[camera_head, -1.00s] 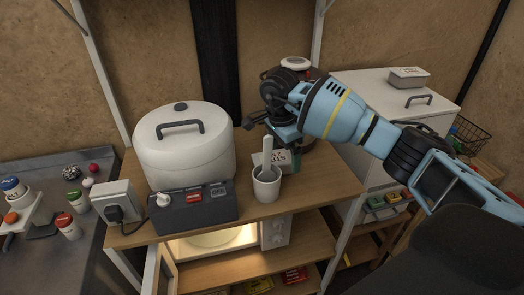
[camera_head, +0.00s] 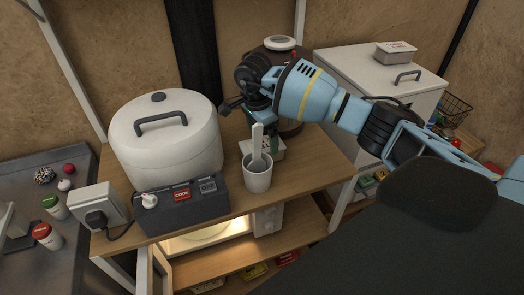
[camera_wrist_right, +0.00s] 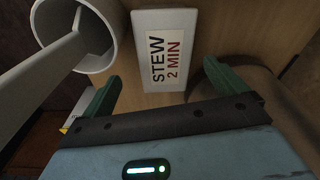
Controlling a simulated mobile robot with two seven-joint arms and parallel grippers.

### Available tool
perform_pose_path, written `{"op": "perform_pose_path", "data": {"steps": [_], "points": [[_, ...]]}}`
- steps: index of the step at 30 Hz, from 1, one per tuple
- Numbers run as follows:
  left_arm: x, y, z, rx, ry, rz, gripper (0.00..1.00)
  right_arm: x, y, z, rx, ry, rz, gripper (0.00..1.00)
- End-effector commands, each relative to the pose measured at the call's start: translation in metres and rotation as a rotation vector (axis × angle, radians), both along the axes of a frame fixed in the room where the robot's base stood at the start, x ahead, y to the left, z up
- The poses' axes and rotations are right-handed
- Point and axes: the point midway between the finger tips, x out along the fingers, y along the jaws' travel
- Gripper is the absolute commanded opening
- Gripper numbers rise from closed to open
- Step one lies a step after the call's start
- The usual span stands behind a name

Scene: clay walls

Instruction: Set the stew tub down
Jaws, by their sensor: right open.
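The stew tub (camera_wrist_right: 165,50) is a small white box with a label reading "STEW 2 MIN". In the head view the tub (camera_head: 268,149) is on the wooden top, just behind a grey cup, partly hidden by the cup and my gripper. My right gripper (camera_wrist_right: 160,88) is open, its green fingers on either side of the tub's near end, with gaps on both sides. In the head view my right gripper (camera_head: 264,128) is over the tub from behind. My left gripper is not in view.
The grey cup (camera_head: 257,180) with a pale utensil stands close beside the tub. A big white lidded cooker (camera_head: 165,150) and a dark switch box (camera_head: 182,207) are to the left. A dark pot (camera_head: 290,125) stands behind. The wooden top (camera_head: 322,172) is clear on the right.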

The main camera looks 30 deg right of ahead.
Motion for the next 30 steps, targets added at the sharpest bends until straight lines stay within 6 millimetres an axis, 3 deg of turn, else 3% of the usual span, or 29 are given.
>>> {"op": "perform_pose_path", "data": {"steps": [12,21,30], "points": [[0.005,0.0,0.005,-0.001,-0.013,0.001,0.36,0.007,-0.004,-0.048,0.001,0.002,0.0,0.97],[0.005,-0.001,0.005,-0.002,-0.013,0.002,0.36,0.007,-0.005,-0.051,0.0,0.001,0.001,0.96],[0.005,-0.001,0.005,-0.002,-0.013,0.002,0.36,0.007,-0.005,-0.051,0.0,0.001,0.0,0.56]]}}
